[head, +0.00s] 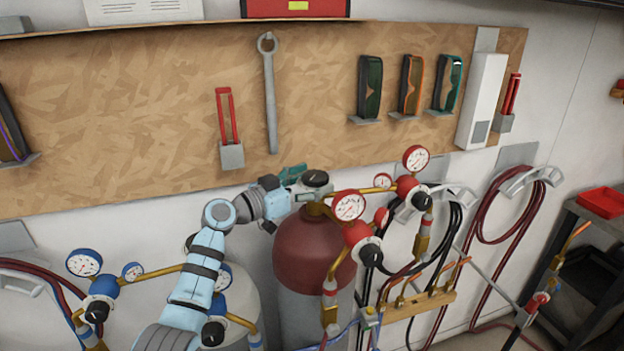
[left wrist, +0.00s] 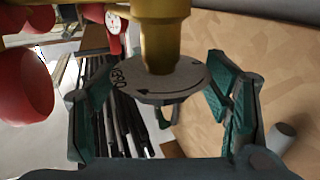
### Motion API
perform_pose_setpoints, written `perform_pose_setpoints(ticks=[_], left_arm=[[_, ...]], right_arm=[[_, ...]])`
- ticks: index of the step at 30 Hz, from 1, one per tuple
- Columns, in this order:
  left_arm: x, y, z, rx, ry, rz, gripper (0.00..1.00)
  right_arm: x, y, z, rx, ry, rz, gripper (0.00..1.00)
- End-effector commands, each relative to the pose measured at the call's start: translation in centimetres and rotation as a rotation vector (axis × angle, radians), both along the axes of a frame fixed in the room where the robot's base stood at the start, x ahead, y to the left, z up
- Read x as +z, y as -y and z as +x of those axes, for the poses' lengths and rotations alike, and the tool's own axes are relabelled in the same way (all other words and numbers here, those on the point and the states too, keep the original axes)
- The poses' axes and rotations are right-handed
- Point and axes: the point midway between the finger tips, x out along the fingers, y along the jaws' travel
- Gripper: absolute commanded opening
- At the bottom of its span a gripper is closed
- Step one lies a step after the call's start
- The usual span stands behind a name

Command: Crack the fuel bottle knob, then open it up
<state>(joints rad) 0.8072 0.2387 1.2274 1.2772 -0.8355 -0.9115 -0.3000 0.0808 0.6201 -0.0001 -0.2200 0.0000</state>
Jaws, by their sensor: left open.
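The fuel bottle (head: 305,248) has a dark red shoulder and a grey lower body and stands upright before the wall. In the left wrist view the knob (left wrist: 160,84) is a grey disc with partly readable lettering and a curved arrow, on a brass valve (left wrist: 163,40). My left gripper (head: 297,186) reaches the knob from the left. Its green-padded fingers are open, one on each side of the knob. The left finger in the wrist view is very near the rim; contact cannot be told. My right gripper is out of view.
Red regulators with gauges (head: 349,206) sit right of the knob, close to my gripper. A blue regulator (head: 101,290) stands at the left. A pegboard (head: 180,110) with a wrench (head: 269,95) is behind. Hoses (head: 515,210) hang at the right.

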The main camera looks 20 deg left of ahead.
Motion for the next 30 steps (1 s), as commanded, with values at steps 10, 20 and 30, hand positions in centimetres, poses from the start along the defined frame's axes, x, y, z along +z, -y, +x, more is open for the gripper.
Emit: perform_pose_setpoints(ticks=[10,20,30], left_arm=[[-0.1,-0.02,-0.03,0.0,0.0,0.001,0.41],[-0.03,0.01,-0.06,0.012,0.002,0.002,0.23],[0.12,0.36,-0.24,0.158,0.003,0.001,0.23]], right_arm=[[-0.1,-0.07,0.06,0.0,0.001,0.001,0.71],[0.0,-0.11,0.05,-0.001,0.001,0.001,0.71],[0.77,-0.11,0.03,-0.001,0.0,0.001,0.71]])
